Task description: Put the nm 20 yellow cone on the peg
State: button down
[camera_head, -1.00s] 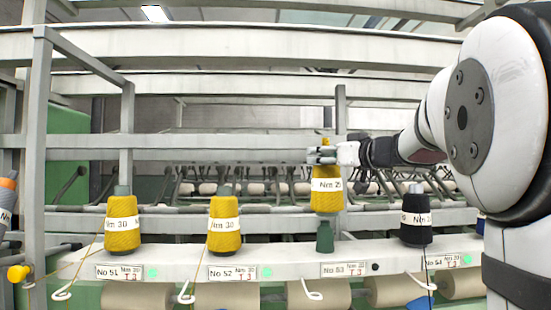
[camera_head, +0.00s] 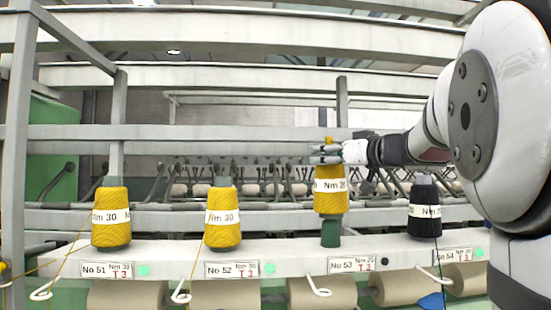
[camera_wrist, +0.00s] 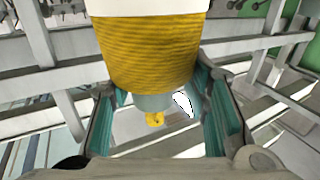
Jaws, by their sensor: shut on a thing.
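The yellow cone (camera_head: 330,197) has a white label band reading "Nm 2" with an unclear last digit. It is upright over the dark green peg (camera_head: 331,234) at place No 53. Its yarn body sits higher than the neighbouring cones; I cannot tell whether it touches the peg. My gripper (camera_head: 326,152) is shut on the cone's top, coming from the right. In the wrist view the cone's yellow yarn (camera_wrist: 152,50) fills the top middle, with its grey-green end and yellow tip between my teal-padded fingers (camera_wrist: 157,112).
Two yellow Nm 30 cones stand at No 51 (camera_head: 111,200) and No 52 (camera_head: 222,190). A black cone (camera_head: 424,222) stands right at No 54. Grey rails run behind and above, and a grey post (camera_head: 117,120) stands at left. Beige rolls (camera_head: 225,293) lie below the shelf.

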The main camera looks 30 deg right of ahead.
aim_at(330, 184)
jog(key=shift+f+b, duration=1.1)
jog(key=shift+b, duration=0.25)
jog(key=shift+f, duration=2.25)
jog(key=shift+d, duration=0.1)
jog(key=c, duration=0.8)
grip_release()
jog(key=shift+d+f, duration=0.1)
jog(key=shift+s, duration=0.1)
jog(key=s, duration=1.2)
jog(key=shift+w, duration=0.1)
